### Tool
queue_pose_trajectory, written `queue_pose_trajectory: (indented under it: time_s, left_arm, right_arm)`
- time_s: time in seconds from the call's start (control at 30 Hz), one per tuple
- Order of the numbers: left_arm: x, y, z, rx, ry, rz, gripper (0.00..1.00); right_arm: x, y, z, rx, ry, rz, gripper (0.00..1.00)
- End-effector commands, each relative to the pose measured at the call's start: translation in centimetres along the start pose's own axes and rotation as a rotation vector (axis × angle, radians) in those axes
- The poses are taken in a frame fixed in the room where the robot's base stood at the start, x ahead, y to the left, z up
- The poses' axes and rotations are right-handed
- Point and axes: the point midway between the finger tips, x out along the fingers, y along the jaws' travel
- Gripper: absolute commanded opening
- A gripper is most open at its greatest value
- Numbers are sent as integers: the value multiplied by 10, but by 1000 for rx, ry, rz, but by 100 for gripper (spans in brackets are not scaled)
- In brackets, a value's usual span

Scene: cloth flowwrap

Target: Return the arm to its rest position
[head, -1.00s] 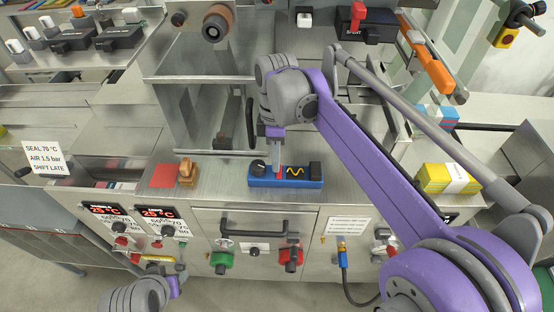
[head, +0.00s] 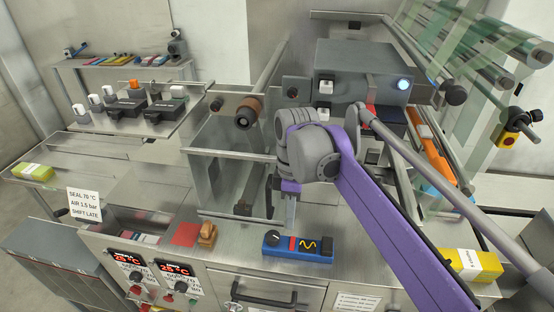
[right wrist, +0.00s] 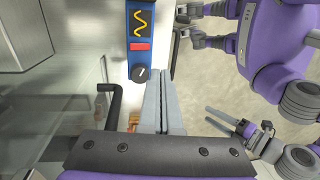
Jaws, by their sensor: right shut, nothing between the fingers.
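My right gripper (head: 291,212) hangs at the end of the purple and grey right arm, above the steel bench. Its two grey fingers are together and empty; they also show shut in the right wrist view (right wrist: 165,105). In the head view its fingertips are just above and behind the blue device (head: 298,246), which has a dark knob, a red mark and a yellow wave. The device lies on the bench and shows near the top of the right wrist view. My left gripper (right wrist: 218,118) appears only in the right wrist view, with two fingers apart and nothing visible between them.
A red square (head: 186,234) and an orange-brown block (head: 207,237) lie left of the blue device. A yellow pack (head: 476,264) sits at the right. A clear guard (head: 232,165) and a roller (head: 247,115) stand behind. A black handle (head: 262,295) is on the front panel.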

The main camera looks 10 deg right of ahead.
Motion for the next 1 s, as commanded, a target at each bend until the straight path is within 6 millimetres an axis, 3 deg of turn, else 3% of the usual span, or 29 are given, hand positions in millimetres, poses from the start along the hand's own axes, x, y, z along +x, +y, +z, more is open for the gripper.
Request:
queue_pose_trajectory:
  time_s: [0.17,0.27,0.47,0.7,0.83,1.0]
  left_arm:
    - [0,0,0,0,0,0,50]
    - [0,0,0,0,0,0,50]
    - [0,0,0,0,0,0,50]
    - [0,0,0,0,0,0,50]
    - [0,0,0,0,0,0,50]
    - [0,0,0,0,0,0,50]
  right_arm:
    - [3,-4,6,45,9,21,0]
    - [13,-12,20,163,36,75,0]
    - [57,-43,64,558,164,242,0]
    - [123,-80,109,999,385,397,0]
    - [149,-92,122,1145,479,437,0]
    - [162,-98,128,1223,533,455,0]
